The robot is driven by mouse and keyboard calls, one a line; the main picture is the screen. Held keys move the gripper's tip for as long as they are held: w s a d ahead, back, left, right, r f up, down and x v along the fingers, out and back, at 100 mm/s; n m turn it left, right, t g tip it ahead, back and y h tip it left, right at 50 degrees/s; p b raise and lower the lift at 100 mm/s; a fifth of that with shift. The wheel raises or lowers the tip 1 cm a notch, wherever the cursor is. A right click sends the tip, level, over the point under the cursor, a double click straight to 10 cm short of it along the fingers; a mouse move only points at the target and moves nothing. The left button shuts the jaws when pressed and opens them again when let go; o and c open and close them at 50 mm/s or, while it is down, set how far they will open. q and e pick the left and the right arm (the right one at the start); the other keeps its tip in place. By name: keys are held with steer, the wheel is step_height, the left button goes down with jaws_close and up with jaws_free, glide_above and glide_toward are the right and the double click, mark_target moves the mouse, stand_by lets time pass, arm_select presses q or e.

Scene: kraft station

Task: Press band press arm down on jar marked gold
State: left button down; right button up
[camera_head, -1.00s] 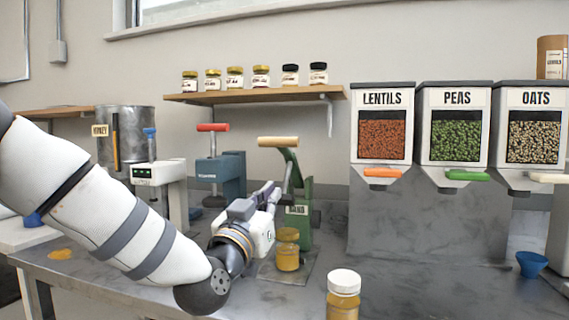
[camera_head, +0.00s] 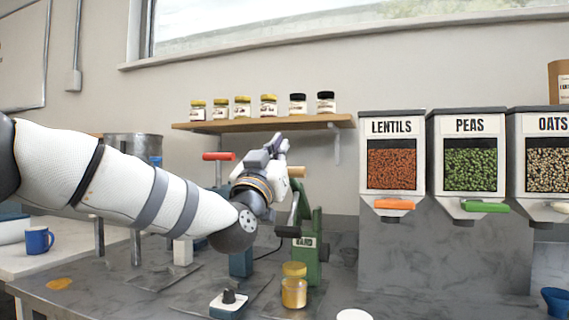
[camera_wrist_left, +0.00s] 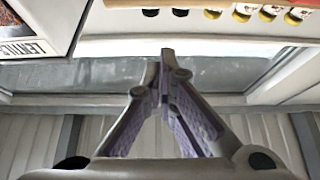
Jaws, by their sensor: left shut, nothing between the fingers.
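The green band press (camera_head: 307,225), labelled BAND, stands on the bench. Its wooden handle (camera_head: 297,172) is raised and partly hidden behind my left gripper. A gold-lidded jar (camera_head: 294,292) with amber contents stands upright at the foot of the press. My left gripper (camera_head: 278,145) is shut and empty, pointing up, in front of and slightly above the handle; I cannot tell whether they touch. In the left wrist view its fingers (camera_wrist_left: 165,65) meet at the tips with nothing between them. My right gripper is not in view.
A red-handled press (camera_head: 217,156) is largely hidden behind my left arm. A small block with a black knob (camera_head: 229,302) sits left of the jar. Dispensers (camera_head: 391,152) stand at the right. A shelf (camera_head: 265,122) with several jars hangs behind. A white lid (camera_head: 354,315) shows at the bottom edge.

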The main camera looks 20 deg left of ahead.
arm_select(q)
steer(key=shift+w+f, duration=1.1)
steer(key=shift+w, duration=0.1)
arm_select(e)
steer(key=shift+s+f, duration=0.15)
